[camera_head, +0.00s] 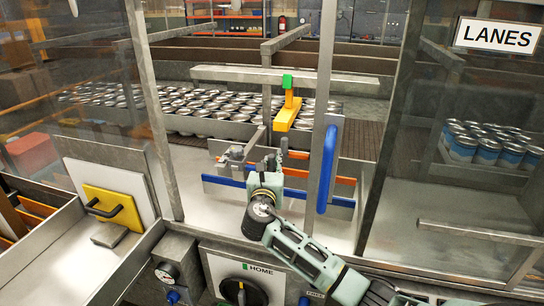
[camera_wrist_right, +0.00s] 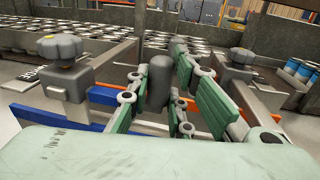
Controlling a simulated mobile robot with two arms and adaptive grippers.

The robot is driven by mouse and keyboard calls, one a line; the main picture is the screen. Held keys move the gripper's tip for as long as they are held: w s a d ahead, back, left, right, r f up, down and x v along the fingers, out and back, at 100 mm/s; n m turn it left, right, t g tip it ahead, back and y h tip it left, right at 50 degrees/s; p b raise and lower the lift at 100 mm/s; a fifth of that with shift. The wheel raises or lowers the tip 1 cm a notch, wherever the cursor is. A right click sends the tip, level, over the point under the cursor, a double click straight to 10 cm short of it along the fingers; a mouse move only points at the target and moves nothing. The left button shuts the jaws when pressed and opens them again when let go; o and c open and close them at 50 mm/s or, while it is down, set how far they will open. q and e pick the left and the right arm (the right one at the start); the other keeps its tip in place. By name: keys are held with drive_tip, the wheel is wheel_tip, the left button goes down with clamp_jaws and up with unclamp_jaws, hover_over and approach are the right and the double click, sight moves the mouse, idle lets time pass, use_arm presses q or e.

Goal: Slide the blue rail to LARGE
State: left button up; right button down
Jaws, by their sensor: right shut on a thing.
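The blue rail (camera_head: 226,183) runs level behind the open front of the machine, and its right part shows past my right arm. It also shows in the right wrist view (camera_wrist_right: 60,119), low on the left. My right gripper (camera_head: 270,162) is above the middle of the rail. In the right wrist view its green-padded fingers (camera_wrist_right: 160,90) are closed around an upright dark grey post (camera_wrist_right: 160,72). The post's foot is hidden, so its joint to the rail cannot be seen. I see no LARGE mark. My left gripper is not in view.
An orange rail (camera_head: 312,178) lies behind the blue one. Grey clamp knobs stand left (camera_wrist_right: 60,52) and right (camera_wrist_right: 240,62) of my fingers. A blue upright handle (camera_head: 328,168) is close right of my arm. Many cans (camera_head: 215,105) stand behind. A HOME dial (camera_head: 240,290) is below.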

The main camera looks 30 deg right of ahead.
drive_tip(key=shift+w+f, duration=0.1)
drive_tip(key=c, duration=1.6)
unclamp_jaws()
drive_tip(key=shift+o, duration=0.2)
drive_tip(key=shift+w, duration=0.1)
drive_tip(key=shift+d, duration=0.1)
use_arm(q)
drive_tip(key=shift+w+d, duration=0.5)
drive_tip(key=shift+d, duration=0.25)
use_arm(e)
drive_tip(key=v, duration=1.2)
